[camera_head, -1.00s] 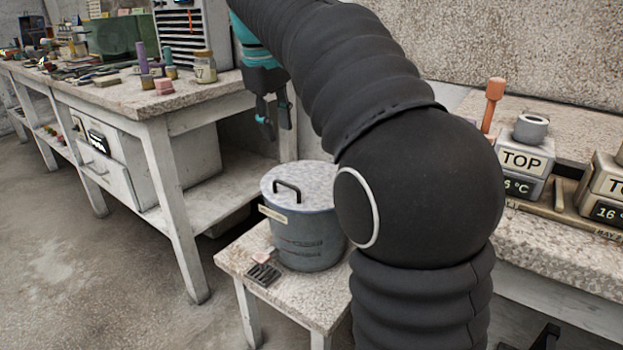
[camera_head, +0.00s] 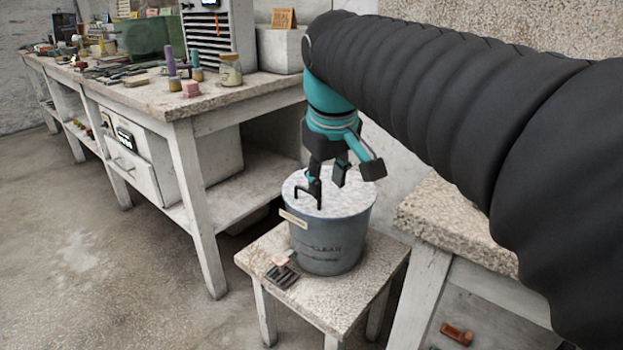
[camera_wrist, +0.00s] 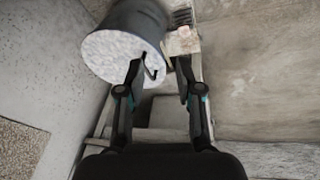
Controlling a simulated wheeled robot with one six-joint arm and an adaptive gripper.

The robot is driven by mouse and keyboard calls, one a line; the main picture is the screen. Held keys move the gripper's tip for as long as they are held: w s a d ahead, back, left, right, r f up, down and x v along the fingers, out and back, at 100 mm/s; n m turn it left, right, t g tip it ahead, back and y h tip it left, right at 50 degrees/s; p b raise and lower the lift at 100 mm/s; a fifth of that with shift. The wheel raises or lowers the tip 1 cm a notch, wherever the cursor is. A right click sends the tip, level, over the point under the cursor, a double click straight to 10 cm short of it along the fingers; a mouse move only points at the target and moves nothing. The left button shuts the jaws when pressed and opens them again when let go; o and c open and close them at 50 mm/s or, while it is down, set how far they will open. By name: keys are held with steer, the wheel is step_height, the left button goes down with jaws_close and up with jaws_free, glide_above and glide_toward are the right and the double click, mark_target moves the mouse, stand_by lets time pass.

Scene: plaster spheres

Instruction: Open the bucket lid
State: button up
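The grey bucket (camera_head: 330,240) stands upright on a small speckled stool. Its pale mottled lid (camera_head: 345,202) lies on top, and the lid's black handle (camera_head: 319,199) shows beside my gripper's fingers. My gripper (camera_head: 328,182) is open and empty, pointing down just over the lid. In the wrist view my gripper (camera_wrist: 158,67) has its two fingers apart. The lid (camera_wrist: 108,55) is at upper left there, and the handle (camera_wrist: 153,71) shows close to the left finger, in the gap. I cannot tell whether a finger touches the handle or lid.
The stool (camera_head: 325,300) also carries a small dark slotted piece (camera_head: 282,276) in front of the bucket. A cluttered workbench (camera_head: 150,100) stands behind left. Another speckled table (camera_head: 450,225) is close at right, under my arm. Open floor (camera_head: 110,270) lies at left.

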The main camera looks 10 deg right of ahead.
steer(key=s, duration=0.1)
steer(key=s+f, duration=0.1)
steer(key=shift+s+f+m, duration=0.25)
steer(key=shift+s+m, duration=0.05)
